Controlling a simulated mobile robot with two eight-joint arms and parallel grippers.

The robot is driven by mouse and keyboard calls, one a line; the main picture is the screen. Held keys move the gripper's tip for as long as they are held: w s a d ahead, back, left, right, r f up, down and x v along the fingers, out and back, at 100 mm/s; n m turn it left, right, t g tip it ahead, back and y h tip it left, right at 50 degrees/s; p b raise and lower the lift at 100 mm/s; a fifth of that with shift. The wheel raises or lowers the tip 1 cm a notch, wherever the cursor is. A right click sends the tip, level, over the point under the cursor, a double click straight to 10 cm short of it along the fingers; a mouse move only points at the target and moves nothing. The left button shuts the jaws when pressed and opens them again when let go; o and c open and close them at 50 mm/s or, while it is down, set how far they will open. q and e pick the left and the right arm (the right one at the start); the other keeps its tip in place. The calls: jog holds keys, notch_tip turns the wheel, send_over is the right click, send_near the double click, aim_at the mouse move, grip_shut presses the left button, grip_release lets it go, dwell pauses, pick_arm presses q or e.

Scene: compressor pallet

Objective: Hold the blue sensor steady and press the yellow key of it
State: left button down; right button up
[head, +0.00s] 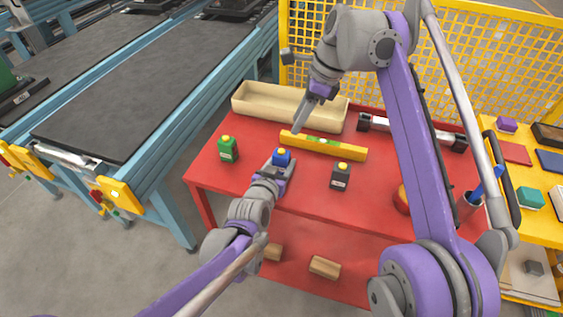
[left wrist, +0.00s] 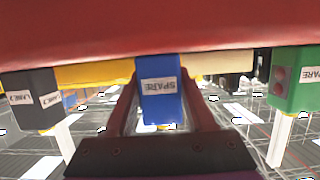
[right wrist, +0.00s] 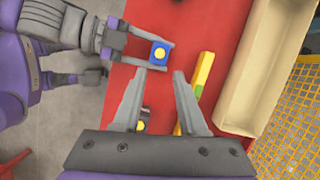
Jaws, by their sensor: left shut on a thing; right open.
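The blue sensor (head: 282,159) stands upright on the red table with its yellow key (head: 281,151) on top. My left gripper (head: 279,166) is shut on its sides. In the left wrist view, upside down, the blue sensor (left wrist: 160,98) with a SPARE label sits between the fingers. The right wrist view shows the blue sensor (right wrist: 153,60) from above, the key (right wrist: 160,53) uncovered between the left fingers. My right gripper (head: 297,130) is open and empty, above the table and behind the sensor, apart from it. In its own view, its fingertips (right wrist: 161,73) lie just below the sensor.
A green sensor (head: 228,152) stands left of the blue one, a black sensor (head: 340,181) right. A yellow level (head: 323,146) lies behind, before a long beige tray (head: 270,113). A red round thing (head: 402,200) and a cup (head: 467,207) are at the right.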

grip_shut()
dwell(1.4)
